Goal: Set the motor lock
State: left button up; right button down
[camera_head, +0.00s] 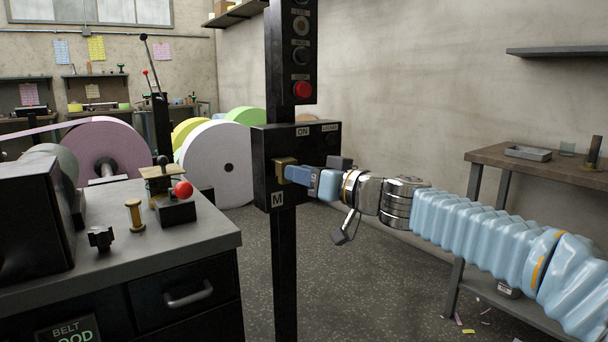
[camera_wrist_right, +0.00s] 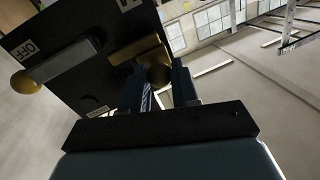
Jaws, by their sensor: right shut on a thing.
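The black motor box (camera_head: 262,150) is fixed on a dark post and carries an "M" label and an "ON" label. A brass lock piece (camera_head: 284,164) sits at its front face. My right gripper (camera_head: 291,173) reaches in from the right and is shut on the brass piece, which also shows between the fingers in the right wrist view (camera_wrist_right: 158,74). That view also shows the box face with an "OFF" label, a grey lever (camera_wrist_right: 62,62) and a round brass knob (camera_wrist_right: 25,82). The fingers partly hide the brass piece. My left gripper is not in view.
A panel with a red button (camera_head: 302,89) is above the box on the same post. A workbench (camera_head: 215,225) with a red-knobbed lever (camera_head: 183,190) stands at left. Coloured rolls (camera_head: 228,165) stand behind. A side table (camera_head: 490,155) is at right, with open floor between.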

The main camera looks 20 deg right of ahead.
jog(key=d+b, duration=0.1)
jog(key=w+d, duration=0.1)
jog(key=d, duration=0.1)
jog(key=d+b, duration=0.1)
jog(key=d, duration=0.1)
jog(key=shift+w+d+b, duration=0.1)
jog(key=shift+w+b, duration=0.2)
jog(key=shift+w, duration=0.1)
jog(key=c, duration=0.9)
grip_release()
jog(key=b+v, duration=0.3)
jog(key=v, duration=1)
jog(key=shift+s+d, duration=0.25)
jog(key=shift+s, duration=0.05)
